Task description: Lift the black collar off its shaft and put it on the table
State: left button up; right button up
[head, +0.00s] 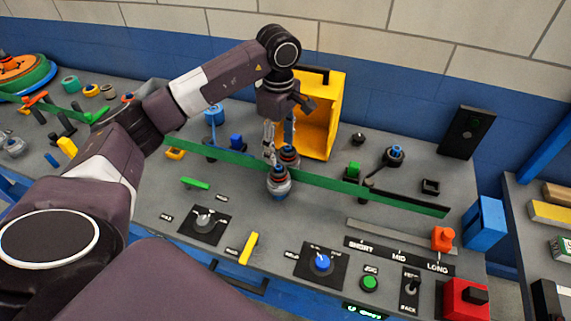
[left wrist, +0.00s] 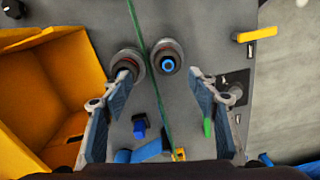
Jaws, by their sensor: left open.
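Two upright stacks of rings stand close together on the grey panel, one on each side of a green strip. In the left wrist view, the same stack (left wrist: 168,61) shows a dark ring around a blue-centred tip. The rear stack (head: 289,154) looks similar; a finger overlaps it in the left wrist view (left wrist: 126,59). I cannot tell for certain which dark ring is the black collar. My left gripper (head: 278,149) is open and empty, pointing down over the stacks. My right gripper is not in view.
A long green strip (head: 340,188) crosses the panel between the stacks. An open yellow box (head: 334,90) stands just behind. Knobs, buttons and a slider track (head: 390,238) lie in front and right. A black-and-blue post (head: 395,155) stands further right. Bare grey panel shows between parts.

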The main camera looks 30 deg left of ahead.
aim_at(278, 166)
pick_arm(q)
jog(key=s+f+p, duration=0.1)
jog(key=f+p, duration=0.1)
jog(key=shift+s+f, duration=0.35)
jog(key=shift+s, duration=0.05)
jog(key=f, duration=0.1)
jog(key=f+p, duration=0.1)
jog(key=f, duration=0.1)
jog(key=shift+w+d+f, duration=0.1)
jog(key=shift+w+f, duration=0.15)
jog(key=shift+f, duration=0.1)
jog(key=c, duration=1.3)
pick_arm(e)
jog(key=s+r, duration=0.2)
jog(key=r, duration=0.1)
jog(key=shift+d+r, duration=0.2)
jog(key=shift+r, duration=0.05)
pick_arm(q)
jog(key=shift+r, duration=0.1)
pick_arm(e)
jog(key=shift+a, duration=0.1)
